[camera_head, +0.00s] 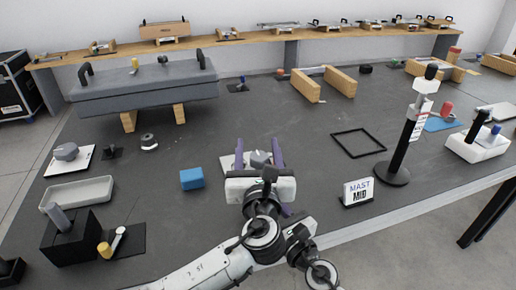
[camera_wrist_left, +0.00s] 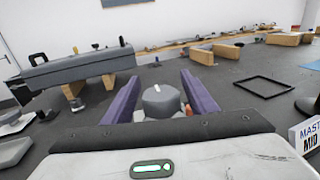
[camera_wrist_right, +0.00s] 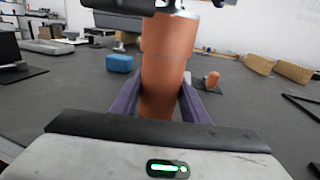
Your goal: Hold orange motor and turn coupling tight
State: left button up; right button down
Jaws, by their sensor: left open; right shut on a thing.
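The orange motor (camera_wrist_right: 168,65) is a tall upright cylinder in the right wrist view, with a grey metallic part (camera_wrist_right: 180,12) on its top. My right gripper (camera_wrist_right: 160,88) is shut on its sides. In the head view the motor is hidden behind my left gripper (camera_head: 260,150) and arm. My left gripper is open, its purple fingers on both sides of a grey round cap (camera_head: 261,159), which looks like the coupling. In the left wrist view the cap (camera_wrist_left: 162,102) has a white mark on top and sits between the fingers; whether they touch it I cannot tell.
A blue block (camera_head: 192,179) lies left of the grippers. A MAST MID sign (camera_head: 358,192) and a black post (camera_head: 398,150) stand to the right. A black square frame (camera_head: 358,143) lies flat. A grey bench-like beam (camera_head: 145,92) stands at the back left.

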pick_arm(q)
jog(key=c, duration=1.1)
jog(key=shift+o, duration=0.2)
jog(key=shift+m+h, duration=0.4)
jog(key=shift+h, duration=0.3)
jog(key=shift+s+d+m+g+h, duration=0.55)
jog(key=shift+d+m+g+h, duration=0.15)
jog(key=shift+m+g+h, duration=2.15)
jog(key=shift+s+d+m+g+h, duration=0.65)
jog(key=shift+m+g+h, duration=2)
jog(key=shift+h, duration=0.35)
jog(key=shift+s+d+m+g+h, duration=0.5)
jog(key=shift+d+m+g+h, duration=0.2)
jog(key=shift+m+g+h, duration=2.15)
jog(key=shift+s, duration=0.1)
